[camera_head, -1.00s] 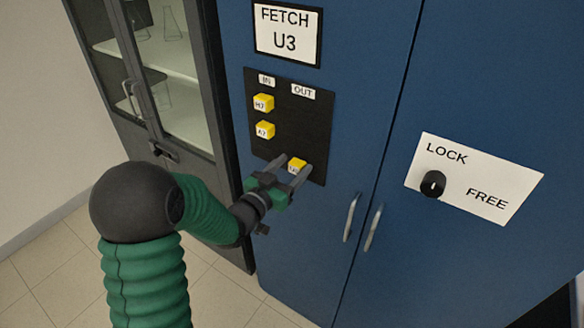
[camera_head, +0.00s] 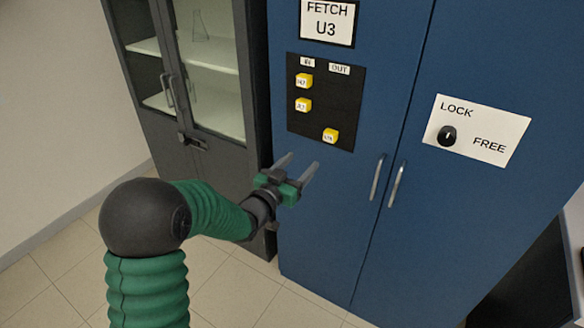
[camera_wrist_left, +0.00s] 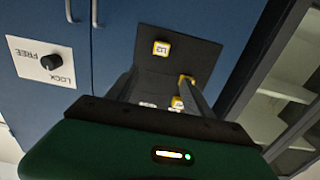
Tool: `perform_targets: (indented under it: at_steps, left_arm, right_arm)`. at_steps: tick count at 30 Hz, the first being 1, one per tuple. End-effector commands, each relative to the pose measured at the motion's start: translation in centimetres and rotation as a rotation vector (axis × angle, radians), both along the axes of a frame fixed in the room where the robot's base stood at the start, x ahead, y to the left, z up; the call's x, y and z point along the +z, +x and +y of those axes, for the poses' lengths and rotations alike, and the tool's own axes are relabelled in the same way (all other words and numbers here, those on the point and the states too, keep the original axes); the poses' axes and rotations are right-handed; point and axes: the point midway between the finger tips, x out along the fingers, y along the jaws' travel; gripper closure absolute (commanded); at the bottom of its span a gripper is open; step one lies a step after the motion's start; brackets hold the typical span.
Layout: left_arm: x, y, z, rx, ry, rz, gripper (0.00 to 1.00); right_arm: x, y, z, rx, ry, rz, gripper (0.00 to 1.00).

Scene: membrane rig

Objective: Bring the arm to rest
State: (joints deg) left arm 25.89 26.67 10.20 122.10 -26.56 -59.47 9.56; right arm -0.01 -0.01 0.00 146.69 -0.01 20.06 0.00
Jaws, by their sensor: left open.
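My left arm comes in from the lower left in the head view. Its gripper (camera_head: 298,172) is open and empty, below and apart from the black panel (camera_head: 349,108) on the blue cabinet. One yellow block (camera_head: 330,136) sits low in the OUT column. Two yellow blocks, the upper (camera_head: 304,80) and the lower (camera_head: 303,105), sit in the IN column. In the left wrist view the OUT block (camera_wrist_left: 161,48) shows clear of the fingers, and the IN blocks are partly hidden by a finger. My right gripper is not in view.
A sign reading FETCH U3 (camera_head: 327,22) hangs above the panel. A LOCK/FREE plate with a black knob (camera_head: 447,135) is on the right door. Two door handles (camera_head: 377,177) stick out near the centre. A grey glass-fronted cabinet (camera_head: 188,158) stands at left.

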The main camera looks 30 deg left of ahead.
Motion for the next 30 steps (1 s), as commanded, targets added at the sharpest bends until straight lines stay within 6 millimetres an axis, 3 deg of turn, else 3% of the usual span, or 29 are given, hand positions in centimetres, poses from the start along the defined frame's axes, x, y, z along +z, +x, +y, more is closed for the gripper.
perform_targets:
  at_steps: [12, 14, 17, 20, 24, 27, 30]
  left_arm:
    - [-0.2, -0.2, 0.3, 0.002, 0.000, 0.008, 0.40]
    - [-0.9, -0.5, -0.1, 0.011, 0.007, 0.051, 0.40]
    - [-4.3, -2.3, -1.4, 0.044, 0.037, 0.240, 0.40]
    - [-9.6, -7.5, -3.1, 0.090, 0.071, 0.549, 0.40]
    - [-15.4, -18.2, -5.5, 0.113, 0.086, 0.968, 0.40]
    - [-17.4, -24.5, -6.9, 0.101, 0.082, 1.174, 0.40]
    - [-18.2, -28.3, -7.8, 0.089, 0.074, 1.295, 0.40]
  right_arm:
    - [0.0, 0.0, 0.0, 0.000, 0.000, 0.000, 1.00]
    - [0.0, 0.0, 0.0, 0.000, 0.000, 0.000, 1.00]
    - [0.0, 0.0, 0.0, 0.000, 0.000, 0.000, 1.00]
    - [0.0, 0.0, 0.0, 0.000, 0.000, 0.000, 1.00]
    - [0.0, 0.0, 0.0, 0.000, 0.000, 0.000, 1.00]
    - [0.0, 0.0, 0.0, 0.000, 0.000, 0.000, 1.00]
    - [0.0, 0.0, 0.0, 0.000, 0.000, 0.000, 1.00]
